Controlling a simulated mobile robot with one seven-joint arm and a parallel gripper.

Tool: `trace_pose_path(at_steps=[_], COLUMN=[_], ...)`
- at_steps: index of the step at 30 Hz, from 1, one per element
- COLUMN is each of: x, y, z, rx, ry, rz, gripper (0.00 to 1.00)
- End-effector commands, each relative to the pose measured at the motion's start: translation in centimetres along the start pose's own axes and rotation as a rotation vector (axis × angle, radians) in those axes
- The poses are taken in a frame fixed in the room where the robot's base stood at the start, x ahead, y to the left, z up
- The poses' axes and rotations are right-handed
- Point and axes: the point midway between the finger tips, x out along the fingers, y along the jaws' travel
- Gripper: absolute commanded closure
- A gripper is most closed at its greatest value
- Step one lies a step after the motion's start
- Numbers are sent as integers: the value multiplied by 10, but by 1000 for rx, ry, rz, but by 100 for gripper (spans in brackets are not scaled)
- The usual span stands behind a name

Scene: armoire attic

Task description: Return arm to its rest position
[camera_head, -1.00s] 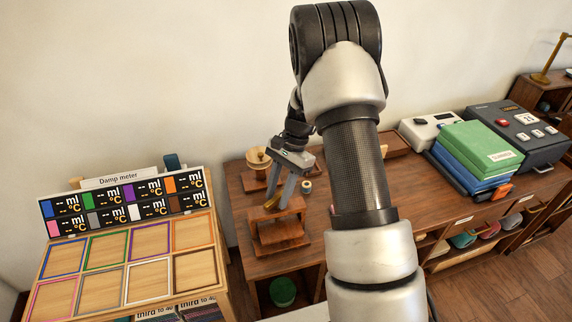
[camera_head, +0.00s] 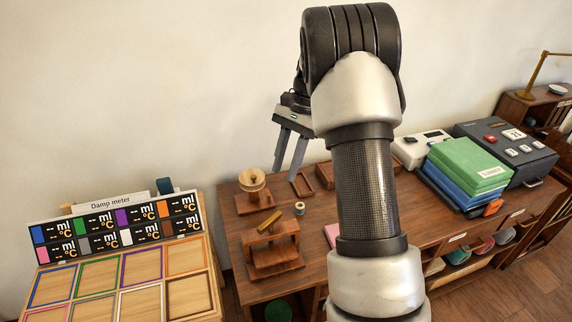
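My arm reaches up through the middle of the view and bends over at the top. My gripper (camera_head: 286,177) points down in front of the pale wall, above the back of the wooden desk (camera_head: 234,205). Its two grey fingers stand apart with nothing seen between them. Below it, clear of the fingers, a small brass piece (camera_head: 269,221) rests tilted on a small wooden stand (camera_head: 276,255). The arm hides part of the desk behind it.
A Damp meter board (camera_head: 115,225) with framed wooden squares stands at the left. A wooden spool on a base (camera_head: 252,181) and a small roll (camera_head: 299,208) sit on the desk. Green and blue books (camera_head: 470,160) and a dark device (camera_head: 508,142) stand at the right.

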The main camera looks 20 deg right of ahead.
Motion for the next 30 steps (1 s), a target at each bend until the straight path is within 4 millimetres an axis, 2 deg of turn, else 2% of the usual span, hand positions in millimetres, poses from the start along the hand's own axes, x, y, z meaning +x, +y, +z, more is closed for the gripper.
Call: trace_pose_path(at_steps=[8,11,13,17,21,25,30], x=[0,-8,-22,-59,-93,-113,-122], y=[0,1,5,21,51,83,129], z=[0,7,19,60,112,156,202], rx=[-1,-20,-58,-185,-367,-539,-762], ry=[1,14,39,122,240,361,529], rz=[0,-8,-19,-52,-80,-96,-98], gripper=[69,69,69,69,69,69,69])
